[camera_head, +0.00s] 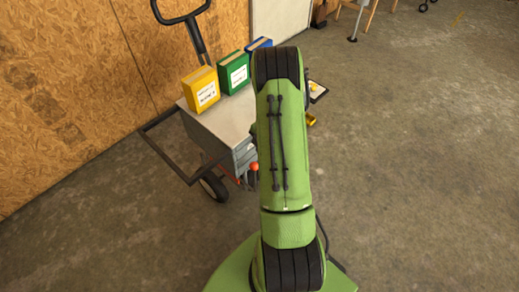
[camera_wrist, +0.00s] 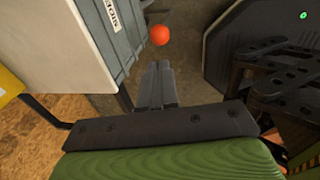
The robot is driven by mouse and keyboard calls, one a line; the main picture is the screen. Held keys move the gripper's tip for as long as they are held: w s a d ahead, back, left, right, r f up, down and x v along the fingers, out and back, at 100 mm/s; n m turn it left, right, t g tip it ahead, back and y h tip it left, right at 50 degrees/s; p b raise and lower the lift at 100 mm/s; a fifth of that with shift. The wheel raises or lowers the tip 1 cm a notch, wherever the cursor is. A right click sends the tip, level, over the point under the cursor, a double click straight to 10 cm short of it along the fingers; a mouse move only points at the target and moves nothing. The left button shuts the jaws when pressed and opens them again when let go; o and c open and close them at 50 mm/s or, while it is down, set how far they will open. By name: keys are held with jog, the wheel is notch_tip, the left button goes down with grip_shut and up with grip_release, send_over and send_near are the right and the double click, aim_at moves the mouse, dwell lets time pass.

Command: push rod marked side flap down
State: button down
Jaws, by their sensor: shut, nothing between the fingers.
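A round orange knob (camera_wrist: 159,35) shows in the wrist view, beside a blue-grey ribbed panel (camera_wrist: 122,60). A white label (camera_wrist: 112,14) on that panel has dark lettering that looks like "SIDE"; the rest is cut off. An orange knob also shows in the head view (camera_head: 254,167), low at the cart's right side. Any rod under the knob is hard to make out. My gripper (camera_wrist: 158,66) is shut and empty, its tips just below the knob in the wrist picture; I cannot tell whether they touch. In the head view my arm hides the gripper.
The cart (camera_head: 222,123) has a pale top bearing yellow (camera_head: 201,89), green (camera_head: 234,72) and blue (camera_head: 259,44) boxes. Its black wheel (camera_head: 214,187) and frame stand out at left. A plywood wall (camera_head: 60,90) is behind.

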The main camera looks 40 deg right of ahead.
aim_at(255, 164)
jog(key=f+b, duration=0.1)
jog(key=f, duration=0.2)
jog(key=w+f, duration=0.1)
jog(key=f, duration=0.3)
jog(key=w+f+b, duration=0.1)
jog(key=f, duration=0.2)
jog(key=shift+a+f+b, duration=0.2)
jog(key=shift+b, duration=0.15)
notch_tip(255, 164, down, 8)
jog(key=b, duration=0.5)
jog(key=shift+s+r, duration=0.15)
jog(key=shift+r, duration=0.05)
